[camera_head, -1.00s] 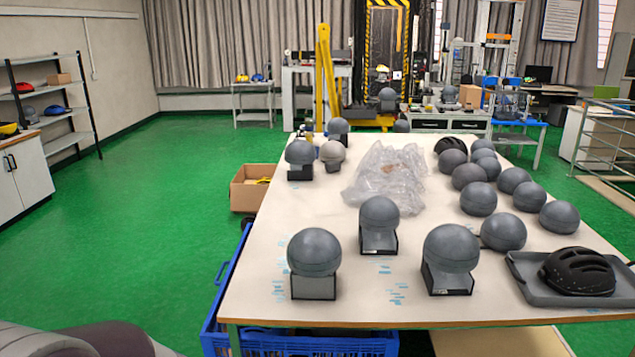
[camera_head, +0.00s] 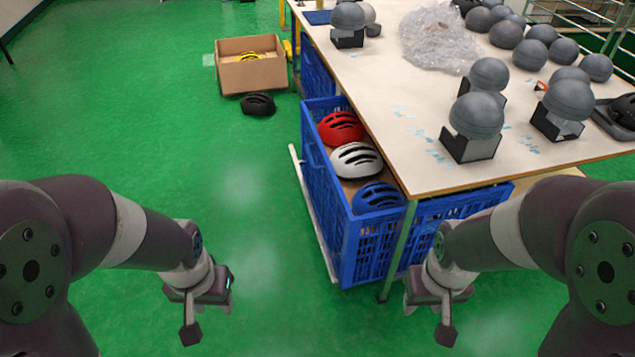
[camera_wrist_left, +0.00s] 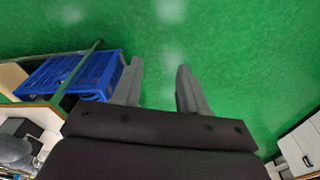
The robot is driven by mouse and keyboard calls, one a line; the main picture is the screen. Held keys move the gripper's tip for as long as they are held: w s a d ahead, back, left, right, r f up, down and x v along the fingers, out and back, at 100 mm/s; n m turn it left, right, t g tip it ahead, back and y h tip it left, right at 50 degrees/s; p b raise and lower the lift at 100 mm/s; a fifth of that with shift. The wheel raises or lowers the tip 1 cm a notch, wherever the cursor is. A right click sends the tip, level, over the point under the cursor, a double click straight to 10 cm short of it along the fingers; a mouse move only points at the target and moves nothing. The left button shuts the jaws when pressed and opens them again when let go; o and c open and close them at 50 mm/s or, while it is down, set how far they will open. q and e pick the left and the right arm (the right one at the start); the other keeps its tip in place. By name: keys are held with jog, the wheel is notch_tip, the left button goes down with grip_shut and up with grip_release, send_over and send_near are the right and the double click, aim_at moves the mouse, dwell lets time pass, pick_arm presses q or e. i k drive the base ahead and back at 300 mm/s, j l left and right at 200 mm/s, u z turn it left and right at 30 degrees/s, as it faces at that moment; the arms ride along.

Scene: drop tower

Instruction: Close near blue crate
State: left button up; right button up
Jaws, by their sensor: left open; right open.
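The near blue crate (camera_head: 345,236) is pulled partly out from under the table's left side in the head view. It holds a red helmet (camera_head: 341,127), a white helmet (camera_head: 357,160) and a blue helmet (camera_head: 378,196). My left gripper (camera_head: 208,318) hangs over the green floor left of the crate, apart from it, open and empty. My right gripper (camera_head: 425,318) is open and empty in front of the table's near corner, right of the crate. In the left wrist view a blue crate (camera_wrist_left: 75,72) shows at the left, beside the open left fingers (camera_wrist_left: 160,85).
The table (camera_head: 425,165) carries grey spheres on stands and a clear plastic bag (camera_head: 440,38). A table leg (camera_head: 397,250) stands at the crate's near corner. A cardboard box (camera_head: 250,75) and a black helmet (camera_head: 258,104) are on the floor behind. The left floor is clear.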

aim_at(359, 247)
jog(key=i+j+z, duration=0.3)
jog(key=i+j, duration=0.25)
jog(key=i+z, duration=0.15)
jog(key=i, duration=0.45)
jog(key=i+j+z, duration=0.2)
jog(key=i, duration=0.35)
